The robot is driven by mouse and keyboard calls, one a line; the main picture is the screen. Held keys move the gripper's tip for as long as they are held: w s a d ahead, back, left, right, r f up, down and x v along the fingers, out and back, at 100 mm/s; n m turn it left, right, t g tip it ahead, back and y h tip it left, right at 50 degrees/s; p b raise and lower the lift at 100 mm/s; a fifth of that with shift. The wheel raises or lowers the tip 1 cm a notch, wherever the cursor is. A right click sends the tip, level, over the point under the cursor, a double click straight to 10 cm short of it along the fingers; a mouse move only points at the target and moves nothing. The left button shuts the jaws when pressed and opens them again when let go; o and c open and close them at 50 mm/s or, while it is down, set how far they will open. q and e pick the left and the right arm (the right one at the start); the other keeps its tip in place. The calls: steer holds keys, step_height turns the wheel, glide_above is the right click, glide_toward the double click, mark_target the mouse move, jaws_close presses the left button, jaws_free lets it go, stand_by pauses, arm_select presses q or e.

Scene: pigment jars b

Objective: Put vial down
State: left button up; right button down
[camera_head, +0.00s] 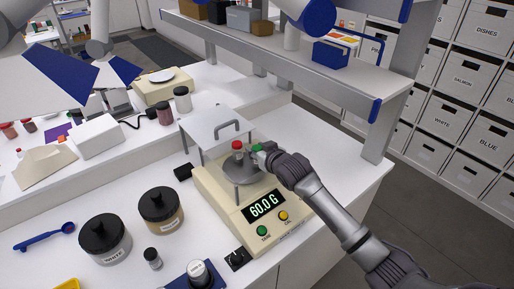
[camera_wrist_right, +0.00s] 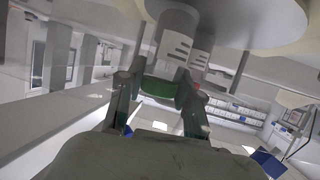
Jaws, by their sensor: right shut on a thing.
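The vial (camera_head: 237,147), with a red cap, is at the round grey pan (camera_head: 240,175) of the cream balance (camera_head: 216,190). The balance display reads 60.0 G. My right gripper (camera_head: 257,152) reaches in from the right and is shut on the vial at its side. Whether the vial's base touches the pan is hard to tell. In the right wrist view my gripper's fingers (camera_wrist_right: 160,92) show close up, with a grey-white cylinder and a pale disc beyond them. My left gripper is not in view.
A clear cover with a handle (camera_head: 226,126) stands over the balance, close to the vial. Two black-lidded jars (camera_head: 104,239) (camera_head: 161,208) and a small bottle (camera_head: 152,258) stand to the left. A shelf (camera_head: 290,60) is behind. The counter right of the balance is mostly clear.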

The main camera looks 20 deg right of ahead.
steer(key=shift+a, duration=0.1)
steer(key=shift+f, duration=0.2)
steer(key=c, duration=0.8)
jaws_free()
steer(key=shift+o, duration=0.2)
steer(key=shift+r, duration=0.15)
steer(key=b+v, duration=0.2)
steer(key=v, duration=1)
